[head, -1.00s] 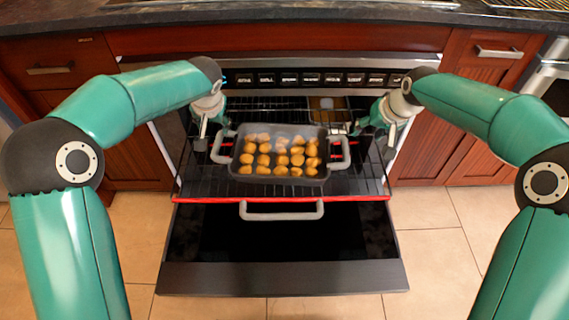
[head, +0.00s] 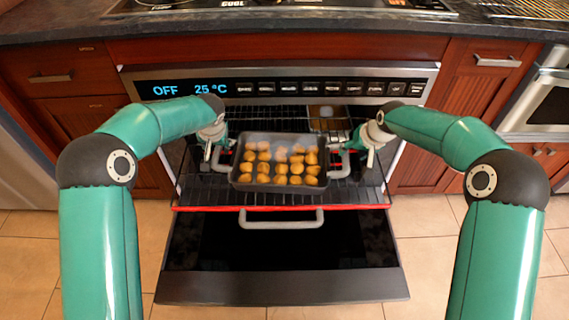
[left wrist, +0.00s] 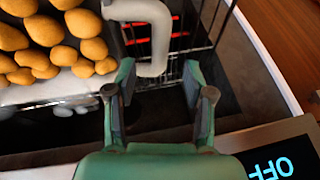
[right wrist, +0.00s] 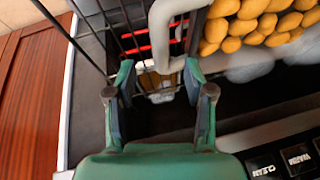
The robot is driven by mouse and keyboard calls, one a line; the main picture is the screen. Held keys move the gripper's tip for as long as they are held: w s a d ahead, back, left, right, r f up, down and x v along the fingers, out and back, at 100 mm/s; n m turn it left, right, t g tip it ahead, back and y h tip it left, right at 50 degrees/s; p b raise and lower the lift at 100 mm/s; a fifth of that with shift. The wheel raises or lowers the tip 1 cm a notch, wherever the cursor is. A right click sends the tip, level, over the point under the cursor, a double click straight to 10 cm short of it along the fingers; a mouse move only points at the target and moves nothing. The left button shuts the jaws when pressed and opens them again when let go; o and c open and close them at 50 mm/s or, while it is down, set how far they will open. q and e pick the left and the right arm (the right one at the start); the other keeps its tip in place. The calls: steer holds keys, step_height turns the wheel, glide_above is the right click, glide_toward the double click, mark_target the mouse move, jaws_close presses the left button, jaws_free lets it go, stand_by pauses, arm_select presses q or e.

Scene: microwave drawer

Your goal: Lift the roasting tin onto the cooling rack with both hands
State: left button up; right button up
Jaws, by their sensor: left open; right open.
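The dark roasting tin (head: 280,186), full of small golden potatoes, sits level on the pulled-out oven rack (head: 330,197). It has a pale grey handle at each end. My left gripper (head: 219,149) is open at the left handle. In the left wrist view that handle (left wrist: 160,40) reaches toward the gap between the open fingers (left wrist: 160,78). My right gripper (head: 357,154) is open at the right handle, and this handle (right wrist: 162,40) likewise lies at the finger gap (right wrist: 160,78) in the right wrist view. The wire cooling rack (head: 525,10) is on the counter at top right, partly cut off.
The open oven door (head: 280,285) with its grey handle lies below the rack, whose front edge is red. The control panel (head: 290,88) is just above and behind the tin. The dark counter (head: 300,25) with a hob is higher up. A lidded box-like item (head: 327,115) is further inside.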

mark_target(217, 151)
arm_select(q)
steer(key=x, duration=0.7)
steer(key=shift+f, duration=0.15)
arm_select(e)
steer(key=x, duration=0.7)
steer(key=shift+w+f, duration=0.1)
steer(key=shift+f, duration=0.05)
arm_select(q)
jaws_close()
arm_select(e)
jaws_close()
arm_select(q)
steer(key=shift+w+r, duration=0.15)
steer(key=shift+r, duration=0.1)
arm_select(e)
steer(key=shift+w+r, duration=0.1)
steer(key=shift+r, duration=0.2)
